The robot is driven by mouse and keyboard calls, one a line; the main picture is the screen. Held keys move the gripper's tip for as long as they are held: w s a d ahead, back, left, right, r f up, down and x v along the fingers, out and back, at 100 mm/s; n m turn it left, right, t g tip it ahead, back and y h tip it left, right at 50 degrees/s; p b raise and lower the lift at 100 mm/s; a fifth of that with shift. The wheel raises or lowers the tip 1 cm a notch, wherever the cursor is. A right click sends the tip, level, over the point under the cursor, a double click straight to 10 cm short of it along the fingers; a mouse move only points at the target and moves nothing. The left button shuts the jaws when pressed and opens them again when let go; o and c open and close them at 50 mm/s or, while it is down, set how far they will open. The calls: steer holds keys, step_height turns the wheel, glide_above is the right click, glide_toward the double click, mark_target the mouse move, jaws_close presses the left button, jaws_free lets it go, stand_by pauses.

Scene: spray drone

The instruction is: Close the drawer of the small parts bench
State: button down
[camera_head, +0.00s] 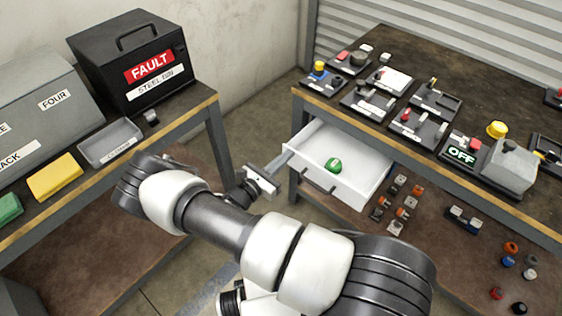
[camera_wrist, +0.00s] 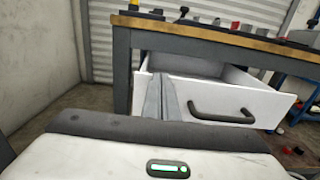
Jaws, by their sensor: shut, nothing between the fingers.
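The white drawer (camera_head: 344,190) of the small parts bench (camera_head: 490,65) stands pulled out below the bench top. A round green object with a white mark (camera_head: 333,165) shows at the drawer. In the wrist view, the drawer front (camera_wrist: 260,104) faces me with its dark bar handle (camera_wrist: 222,116). My gripper (camera_head: 287,156) is shut and empty, its fingers pointing at the left end of the drawer front. In the wrist view, my fingers (camera_wrist: 160,84) overlap the front left of the handle; I cannot tell whether they touch it.
The bench top holds several black trays of parts and an OFF box (camera_head: 510,165). Loose small parts (camera_head: 397,205) lie on the lower shelf. A second bench at left carries a black FAULT box (camera_head: 130,60), a grey bin (camera_head: 110,142) and a yellow block (camera_head: 55,177). Floor shows between the benches.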

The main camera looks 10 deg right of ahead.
steer(key=b+x, duration=0.1)
steer(key=x, duration=1.1)
steer(key=shift+w+d+b, duration=0.15)
steer(key=shift+d+b, duration=0.1)
steer(key=shift+b, duration=0.05)
